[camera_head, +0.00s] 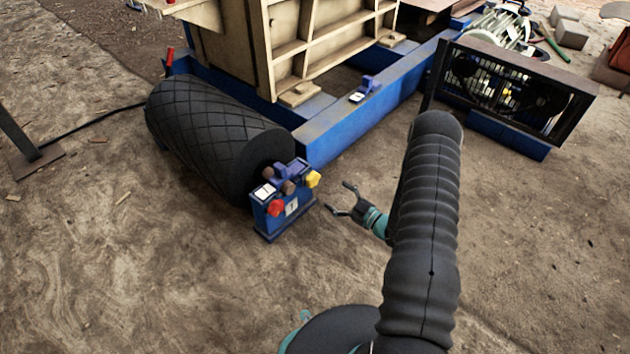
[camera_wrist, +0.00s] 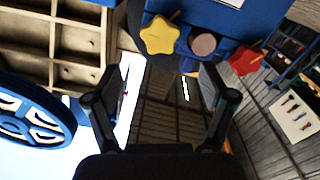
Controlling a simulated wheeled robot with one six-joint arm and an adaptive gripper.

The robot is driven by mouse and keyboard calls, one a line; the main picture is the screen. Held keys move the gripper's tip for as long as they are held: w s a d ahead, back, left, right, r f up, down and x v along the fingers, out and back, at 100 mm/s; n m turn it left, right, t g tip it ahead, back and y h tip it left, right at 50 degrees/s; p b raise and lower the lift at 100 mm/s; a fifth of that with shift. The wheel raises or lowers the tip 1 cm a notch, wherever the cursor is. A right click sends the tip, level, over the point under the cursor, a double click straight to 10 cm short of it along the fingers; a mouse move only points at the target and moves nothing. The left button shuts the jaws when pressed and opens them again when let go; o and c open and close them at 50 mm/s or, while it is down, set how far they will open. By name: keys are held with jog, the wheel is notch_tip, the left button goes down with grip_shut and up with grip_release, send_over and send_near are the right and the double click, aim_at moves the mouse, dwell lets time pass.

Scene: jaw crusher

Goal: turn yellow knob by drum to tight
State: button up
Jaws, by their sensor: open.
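The yellow knob (camera_head: 313,179) is on the right side of a small blue stand (camera_head: 268,213) at the end of the black ribbed drum (camera_head: 212,135). A red knob (camera_head: 276,208) is on the front of the same stand. My gripper (camera_head: 345,196) is open and empty, a short way to the right of the yellow knob and apart from it. In the wrist view the star-shaped yellow knob (camera_wrist: 160,36) is at the top, beyond the open fingers (camera_wrist: 160,88). The red knob (camera_wrist: 246,61) is at upper right there.
The blue frame (camera_head: 365,120) of the crusher runs behind the stand. A dark mesh guard (camera_head: 515,90) stands at the right. Bare ground in front of the stand is clear.

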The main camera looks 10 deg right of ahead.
aim_at(314, 180)
jog(key=x, duration=1)
jog(key=shift+w+b, duration=0.1)
jog(key=shift+b, duration=0.2)
jog(key=c, duration=1.2)
jog(key=shift+o, duration=0.3)
